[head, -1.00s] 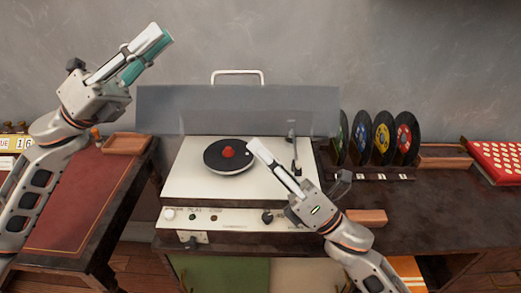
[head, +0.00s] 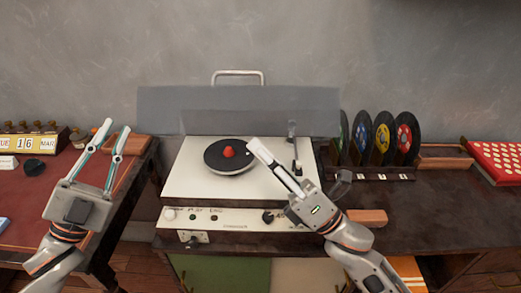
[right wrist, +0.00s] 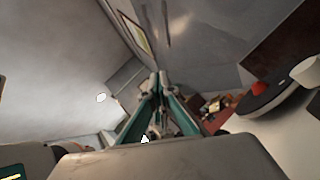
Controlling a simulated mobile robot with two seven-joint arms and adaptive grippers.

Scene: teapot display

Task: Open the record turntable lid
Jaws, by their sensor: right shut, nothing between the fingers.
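The record turntable (head: 193,183) is a cream box with a black platter and red centre in the middle of the head view. Its grey see-through lid (head: 237,108) stands raised behind the deck, with a pale handle (head: 237,74) along its top. My right gripper (head: 253,146) is shut and empty. It hangs in front of the deck, with its fingertips beside the platter in the picture, apart from the lid. My left gripper (head: 115,127) is open and empty, left of the turntable, over the red-topped desk.
Several coloured records (head: 382,138) stand in a rack to the right of the turntable. A red dotted box (head: 498,161) lies at the far right. A calendar block (head: 27,143) sits at the far left. The dark tabletop (head: 440,215) is clear at the right front.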

